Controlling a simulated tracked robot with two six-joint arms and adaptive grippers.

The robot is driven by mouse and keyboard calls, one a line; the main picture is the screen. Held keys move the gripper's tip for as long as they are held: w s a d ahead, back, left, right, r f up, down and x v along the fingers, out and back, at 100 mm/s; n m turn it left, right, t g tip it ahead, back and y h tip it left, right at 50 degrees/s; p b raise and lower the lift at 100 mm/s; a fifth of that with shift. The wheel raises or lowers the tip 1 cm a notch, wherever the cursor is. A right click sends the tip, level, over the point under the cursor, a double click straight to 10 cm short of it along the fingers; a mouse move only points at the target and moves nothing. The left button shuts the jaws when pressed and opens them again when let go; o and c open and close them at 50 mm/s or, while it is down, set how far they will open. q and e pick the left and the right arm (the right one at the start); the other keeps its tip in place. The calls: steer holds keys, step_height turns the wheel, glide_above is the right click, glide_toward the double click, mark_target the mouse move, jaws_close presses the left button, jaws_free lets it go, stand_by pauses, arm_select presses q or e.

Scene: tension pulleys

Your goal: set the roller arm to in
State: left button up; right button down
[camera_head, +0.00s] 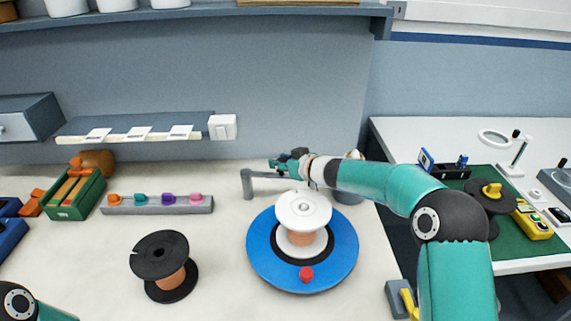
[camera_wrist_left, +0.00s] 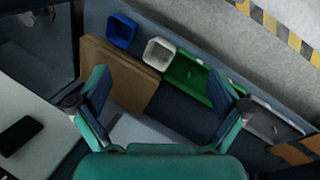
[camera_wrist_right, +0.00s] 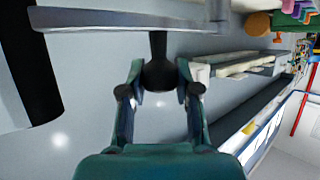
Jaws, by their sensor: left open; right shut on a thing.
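The roller arm (camera_head: 264,174) is a grey bar on a short grey post at the back of the bench, behind the blue turntable (camera_head: 258,262). My right gripper (camera_head: 283,163) is at the bar's right part. In the right wrist view its fingers close around a dark knob (camera_wrist_right: 158,74) beside a grey bar (camera_wrist_right: 110,20), which appears to be the roller arm. The fingertips and grip are small and partly hidden in the head view. My left gripper (camera_wrist_left: 158,98) is open and empty in the left wrist view; the head view shows only part of its arm.
A white-topped copper spool (camera_head: 303,218) stands on the turntable, with a red knob (camera_head: 306,274) in front. A black-flanged spool (camera_head: 162,262) stands to the left. A grey strip with coloured pegs (camera_head: 157,205) and a green box (camera_head: 76,196) lie further left.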

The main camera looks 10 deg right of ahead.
steer(key=c, duration=0.8)
jaws_free()
steer(key=v, duration=1.2)
steer(key=shift+c, duration=0.2)
